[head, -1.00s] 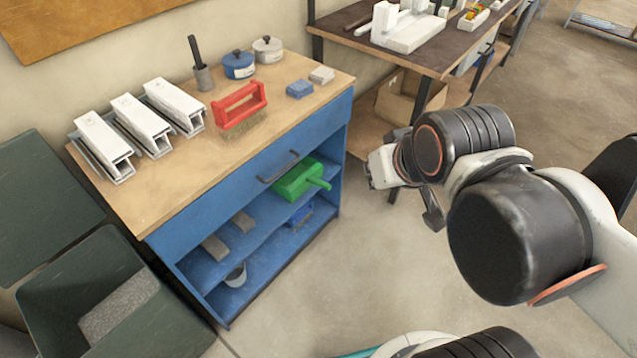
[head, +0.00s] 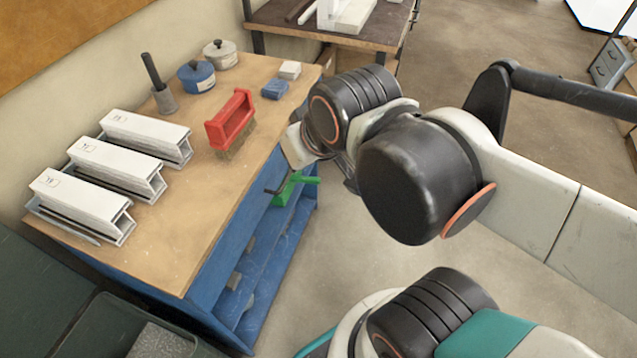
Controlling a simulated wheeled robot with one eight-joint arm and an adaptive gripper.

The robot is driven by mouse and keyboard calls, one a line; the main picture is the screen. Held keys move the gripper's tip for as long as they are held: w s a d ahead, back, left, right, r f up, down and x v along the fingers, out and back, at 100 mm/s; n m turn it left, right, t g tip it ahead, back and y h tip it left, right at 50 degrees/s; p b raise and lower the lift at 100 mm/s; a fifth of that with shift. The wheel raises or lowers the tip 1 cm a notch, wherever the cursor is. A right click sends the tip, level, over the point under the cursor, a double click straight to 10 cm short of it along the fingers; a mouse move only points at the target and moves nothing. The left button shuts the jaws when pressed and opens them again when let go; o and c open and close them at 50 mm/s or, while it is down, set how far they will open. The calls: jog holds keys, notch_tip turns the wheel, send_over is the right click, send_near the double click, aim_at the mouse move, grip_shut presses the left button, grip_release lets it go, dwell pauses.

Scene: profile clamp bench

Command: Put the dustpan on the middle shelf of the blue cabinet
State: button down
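The green dustpan (head: 285,197) is at the right end of the blue cabinet (head: 222,290), below the drawer, at the level of the middle shelf. Its handle sticks out past the cabinet front. The drawer handle and my arm cover part of it, so how it rests is hard to see. My gripper (head: 322,168) is above and in front of it, near the cabinet's right front edge. It looks apart from the dustpan. The wrist hides most of the fingers, so their opening is unclear, and I see nothing held.
A dark bin (head: 110,325) stands at the front left. Floor right of the cabinet is clear.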

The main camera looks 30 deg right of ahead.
jog(key=w+d+r+n+g+p, duration=0.1)
jog(key=w+d, duration=0.2)
jog(key=w, duration=0.4)
jog(key=w+d+n+g+p, duration=0.1)
jog(key=w+d, duration=0.2)
jog(key=w, duration=0.4)
jog(key=w+d+f+n+g+p, duration=0.1)
jog(key=w+d+f, duration=0.5)
jog(key=w+f, duration=0.1)
jog(key=w+d+f+n+g+p, duration=0.1)
jog(key=w+d+f, duration=0.1)
jog(key=d+f, duration=0.35)
jog(key=w+d+f+n+g, duration=0.1)
jog(key=w+d+f, duration=0.15)
jog(key=f, duration=0.65)
jog(key=s+d+f+n+g+p, duration=0.15)
jog(key=d+f, duration=0.25)
jog(key=f, duration=0.6)
jog(key=s+d+f+n+g, duration=0.1)
jog(key=s+d+f, duration=0.2)
jog(key=f, duration=0.6)
notch_tip(320, 180, down, 11)
jog(key=b, duration=0.4)
jog(key=shift+w+a+r+t+b, duration=0.15)
jog(key=shift+w+a+r+b, duration=0.2)
jog(key=shift+w+a, duration=0.35)
jog(key=shift+w+a+r+t+b, duration=0.1)
jog(key=shift+w+a+b, duration=0.35)
jog(key=shift+w, duration=0.35)
